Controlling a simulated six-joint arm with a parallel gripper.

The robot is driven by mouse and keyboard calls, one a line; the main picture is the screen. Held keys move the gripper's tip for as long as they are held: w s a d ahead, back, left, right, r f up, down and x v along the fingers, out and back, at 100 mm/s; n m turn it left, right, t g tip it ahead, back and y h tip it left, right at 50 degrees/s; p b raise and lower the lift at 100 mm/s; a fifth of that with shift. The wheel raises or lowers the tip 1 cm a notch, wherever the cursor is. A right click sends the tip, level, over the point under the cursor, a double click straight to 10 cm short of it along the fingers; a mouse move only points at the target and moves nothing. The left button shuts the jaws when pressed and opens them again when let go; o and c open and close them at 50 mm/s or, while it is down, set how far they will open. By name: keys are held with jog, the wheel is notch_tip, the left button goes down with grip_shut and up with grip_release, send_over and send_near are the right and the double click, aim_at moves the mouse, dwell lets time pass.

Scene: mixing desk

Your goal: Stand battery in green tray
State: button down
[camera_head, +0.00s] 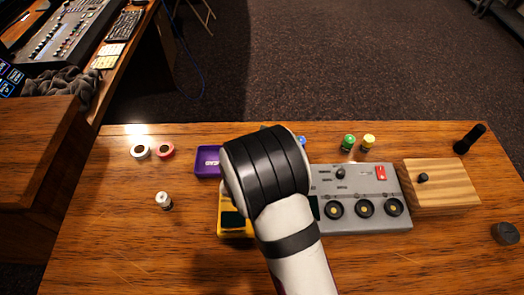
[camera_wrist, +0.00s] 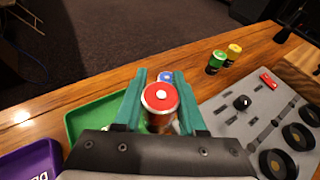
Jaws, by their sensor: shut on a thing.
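My gripper (camera_wrist: 158,108) is shut on a battery with a red top (camera_wrist: 160,97), which shows its red end up between the teal fingers. The green tray (camera_wrist: 88,118) lies beneath and left of the fingers in the wrist view. I cannot tell whether the battery's lower end touches the tray, as the gripper hides it. In the head view my arm hides the tray and the held battery. A blue-topped battery (camera_wrist: 165,76) stands just beyond the held one. A green battery (camera_head: 348,142) and a yellow battery (camera_head: 368,141) stand further right. A white-topped battery (camera_head: 164,201) stands at left.
A purple tray (camera_head: 207,162) is left of my gripper. A yellow device (camera_head: 235,225) is partly hidden by my arm. A grey mixer (camera_head: 360,218) and a wooden block (camera_head: 440,188) stand at right. Two tape rolls (camera_head: 140,151) lie at left. The desk's front left is clear.

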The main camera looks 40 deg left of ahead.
jog(key=a+f, duration=0.1)
jog(key=s+a+f, duration=0.1)
jog(key=a, duration=0.1)
jog(key=s+a+f, duration=0.1)
jog(key=a, duration=0.1)
jog(key=shift+s+a+f, duration=0.15)
jog(key=shift+a+f, duration=0.1)
jog(key=shift+f, duration=0.05)
notch_tip(320, 180, down, 4)
jog(key=shift+a+f, duration=0.1)
jog(key=shift+a, duration=0.05)
jog(key=shift+f, duration=0.1)
jog(key=shift+c, duration=2.4)
grip_release()
